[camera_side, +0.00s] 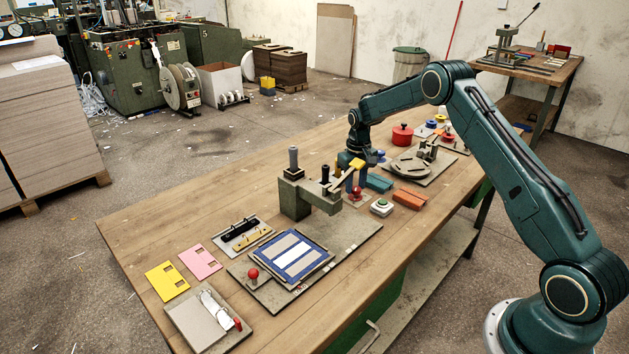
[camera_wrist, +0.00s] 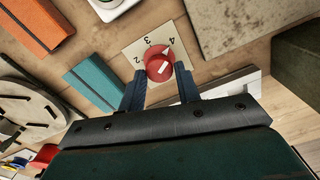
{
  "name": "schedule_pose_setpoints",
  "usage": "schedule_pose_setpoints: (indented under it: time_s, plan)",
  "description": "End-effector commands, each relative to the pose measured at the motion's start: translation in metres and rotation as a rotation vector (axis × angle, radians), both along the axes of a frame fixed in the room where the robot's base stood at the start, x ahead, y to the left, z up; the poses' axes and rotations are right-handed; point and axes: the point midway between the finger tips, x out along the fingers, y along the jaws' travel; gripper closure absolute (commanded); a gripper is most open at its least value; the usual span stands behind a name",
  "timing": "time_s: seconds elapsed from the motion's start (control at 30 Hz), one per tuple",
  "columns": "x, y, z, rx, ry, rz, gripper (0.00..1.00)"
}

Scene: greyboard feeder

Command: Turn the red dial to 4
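The dial also shows in the side view (camera_side: 356,191), below my gripper (camera_side: 353,178). In the wrist view the two dark blue fingers of my gripper (camera_wrist: 160,74) are apart, one on each side of the dial's near edge. I cannot tell whether they touch it. Part of the plate is hidden behind the fingers.
A red pot (camera_side: 402,135) stands further back. The left part of the table (camera_side: 150,225) has bare wood.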

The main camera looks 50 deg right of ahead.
Motion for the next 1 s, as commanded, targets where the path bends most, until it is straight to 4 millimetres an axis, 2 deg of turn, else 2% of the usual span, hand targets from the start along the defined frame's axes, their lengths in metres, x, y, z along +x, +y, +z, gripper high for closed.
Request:
schedule_pose_setpoints:
  time_s: [0.03,0.07,0.37,0.57,0.77,1.0]
  plan:
    - [0.0,0.0,0.0,0.0,-0.001,0.0,0.56]
    - [0.0,0.0,0.0,0.0,-0.001,0.0,0.5]
    - [0.0,0.0,0.0,0.0,0.0,0.002,0.5]
    - [0.0,0.0,0.007,0.0,-0.001,0.002,0.5]
    - [0.001,0.0,0.027,-0.001,-0.003,0.002,0.5]
    - [0.001,0.0,0.066,-0.001,-0.004,0.002,0.5]
